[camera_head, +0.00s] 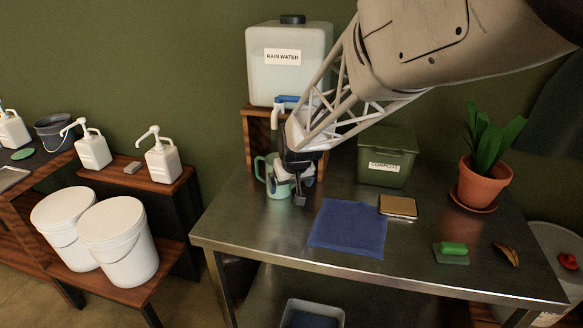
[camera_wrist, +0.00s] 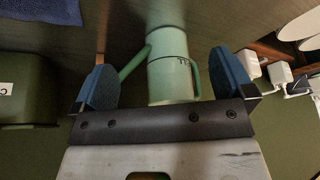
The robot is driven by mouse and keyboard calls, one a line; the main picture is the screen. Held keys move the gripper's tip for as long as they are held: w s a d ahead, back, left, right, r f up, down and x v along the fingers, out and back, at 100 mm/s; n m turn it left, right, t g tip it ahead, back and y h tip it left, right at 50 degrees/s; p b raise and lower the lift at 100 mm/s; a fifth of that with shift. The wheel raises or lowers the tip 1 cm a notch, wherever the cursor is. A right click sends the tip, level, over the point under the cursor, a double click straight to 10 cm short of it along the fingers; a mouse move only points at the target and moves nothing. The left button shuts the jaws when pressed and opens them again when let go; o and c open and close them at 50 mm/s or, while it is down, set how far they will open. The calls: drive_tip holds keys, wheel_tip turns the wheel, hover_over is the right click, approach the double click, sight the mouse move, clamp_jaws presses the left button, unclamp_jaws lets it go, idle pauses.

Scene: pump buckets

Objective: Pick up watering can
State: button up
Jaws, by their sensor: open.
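The pale green watering can (camera_head: 270,178) stands on the metal table in front of the rain water tank, partly hidden by my gripper (camera_head: 293,187) in the head view. In the wrist view the watering can (camera_wrist: 168,50) lies between the two blue finger pads of my gripper (camera_wrist: 165,78), its spout side slanting toward the left finger and its handle near the right finger. My gripper is open.
A rain water tank (camera_head: 290,85) stands on a wooden stand behind. White buckets (camera_head: 120,245) stand left.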

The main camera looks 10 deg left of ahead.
drive_tip(key=w+a, duration=0.3)
drive_tip(key=w, duration=0.2)
drive_tip(key=shift+w+a, duration=0.15)
drive_tip(key=shift+a, duration=0.1)
drive_tip(key=shift+w+a, duration=0.1)
drive_tip(key=shift+w, duration=0.05)
idle(0.3)
drive_tip(key=w+a, duration=0.2)
drive_tip(key=w, duration=0.1)
drive_tip(key=w+f, duration=0.1)
drive_tip(key=shift+w+a, duration=0.15)
drive_tip(key=shift+a, duration=0.25)
idle(0.5)
drive_tip(key=c, duration=1.2)
drive_tip(key=shift+c, duration=0.2)
drive_tip(key=shift+r, duration=0.2)
